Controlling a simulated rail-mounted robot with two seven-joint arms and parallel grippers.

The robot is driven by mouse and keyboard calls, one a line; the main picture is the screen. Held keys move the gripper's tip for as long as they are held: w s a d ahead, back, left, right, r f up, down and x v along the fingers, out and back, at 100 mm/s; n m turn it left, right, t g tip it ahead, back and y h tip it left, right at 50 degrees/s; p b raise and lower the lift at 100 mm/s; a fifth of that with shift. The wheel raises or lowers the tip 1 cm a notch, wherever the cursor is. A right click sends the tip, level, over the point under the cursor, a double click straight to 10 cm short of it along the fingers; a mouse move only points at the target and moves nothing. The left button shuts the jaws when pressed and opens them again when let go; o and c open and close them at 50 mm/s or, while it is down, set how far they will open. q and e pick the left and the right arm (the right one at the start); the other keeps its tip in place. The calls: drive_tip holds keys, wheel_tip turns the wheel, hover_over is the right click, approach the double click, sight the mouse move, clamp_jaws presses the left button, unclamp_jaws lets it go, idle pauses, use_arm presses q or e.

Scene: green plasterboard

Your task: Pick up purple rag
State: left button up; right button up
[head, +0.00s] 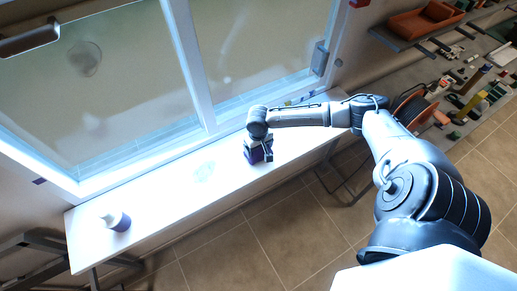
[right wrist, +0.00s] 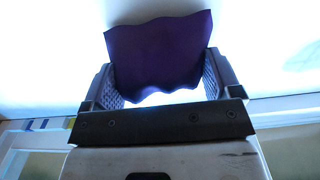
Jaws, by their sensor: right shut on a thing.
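The purple rag (right wrist: 160,50) is between the two fingers of my right gripper (right wrist: 160,82) in the right wrist view. It spans the gap as a dark purple sheet with a wavy edge. The gripper is shut on it. In the head view my right gripper (head: 260,151) is over the right part of the white table, and a small purple patch of the rag (head: 254,156) shows at it. I cannot tell whether the rag touches the table. My left gripper is not in view.
The long white table (head: 150,215) runs below a large window (head: 130,80). A faint wet-looking patch (head: 204,171) is mid-table. Shelves with tools and an orange tray (head: 425,20) are at upper right.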

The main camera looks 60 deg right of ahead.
drive_tip(key=r, duration=0.2)
drive_tip(key=s+r, duration=0.1)
drive_tip(key=r, duration=0.1)
drive_tip(key=shift+s+d, duration=0.15)
drive_tip(key=shift+d, duration=0.05)
drive_tip(key=s+d+r, duration=0.2)
drive_tip(key=s+r, duration=0.4)
drive_tip(key=s, duration=0.4)
drive_tip(key=shift+p, duration=0.35)
drive_tip(key=shift+s+r, duration=0.1)
